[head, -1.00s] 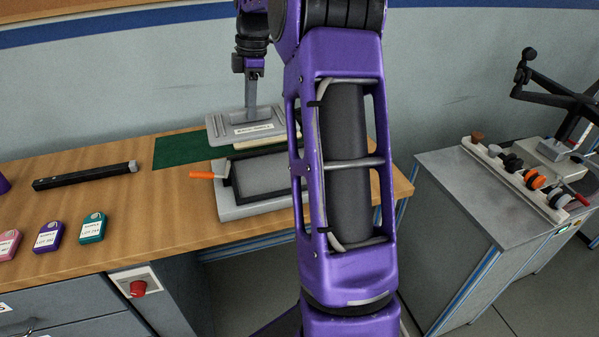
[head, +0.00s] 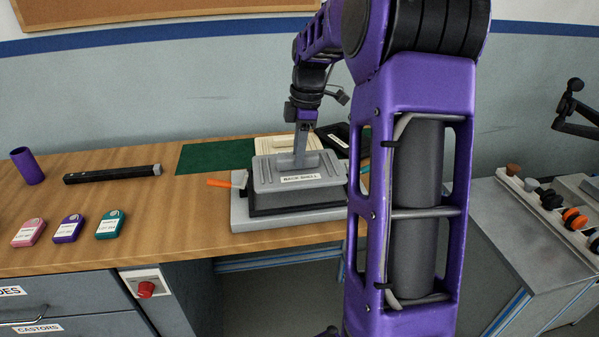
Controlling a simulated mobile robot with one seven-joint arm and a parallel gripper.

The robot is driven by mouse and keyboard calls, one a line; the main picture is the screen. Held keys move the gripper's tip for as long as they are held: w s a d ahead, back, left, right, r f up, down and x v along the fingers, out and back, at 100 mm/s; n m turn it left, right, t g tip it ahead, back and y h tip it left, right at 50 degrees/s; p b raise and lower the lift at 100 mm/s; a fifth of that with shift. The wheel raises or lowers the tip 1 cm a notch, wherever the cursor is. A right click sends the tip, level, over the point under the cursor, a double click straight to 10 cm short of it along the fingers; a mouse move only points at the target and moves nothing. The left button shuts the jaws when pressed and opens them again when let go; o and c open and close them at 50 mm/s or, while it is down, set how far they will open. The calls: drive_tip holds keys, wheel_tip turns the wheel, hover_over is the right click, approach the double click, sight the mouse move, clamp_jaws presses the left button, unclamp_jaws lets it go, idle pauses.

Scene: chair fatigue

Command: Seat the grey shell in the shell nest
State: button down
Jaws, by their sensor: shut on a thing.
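The grey shell (head: 268,178), a ribbed block with a white label on its front, is at the shell nest (head: 248,220), a light grey base with a black frame. The shell sits level in or just over the black frame; I cannot tell whether it is fully down. My gripper (head: 301,158) points down from above and is shut on the shell at its top middle. The shell hides the inside of the nest. My arm covers the nest's right end.
An orange handle (head: 219,183) sticks out left of the nest. A green mat (head: 215,156) and a cream block (head: 272,145) lie behind. Sample tags, a black bar (head: 112,174) and a purple cup (head: 27,166) are at left. A red button (head: 146,289) is on the bench front.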

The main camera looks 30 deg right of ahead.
drive_tip(key=shift+f+b, duration=0.3)
drive_tip(key=shift+f, duration=1.95)
drive_tip(key=shift+f, duration=0.15)
drive_tip(key=c, duration=0.7)
unclamp_jaws()
drive_tip(key=shift+o, duration=0.2)
drive_tip(key=r, duration=0.4)
drive_tip(key=d+r+p, duration=0.1)
drive_tip(key=r, duration=0.3)
drive_tip(key=r+p, duration=0.1)
drive_tip(key=r, duration=0.3)
drive_tip(key=shift+s+d+r, duration=0.1)
drive_tip(key=shift+s+d, duration=0.1)
drive_tip(key=shift+s, duration=0.05)
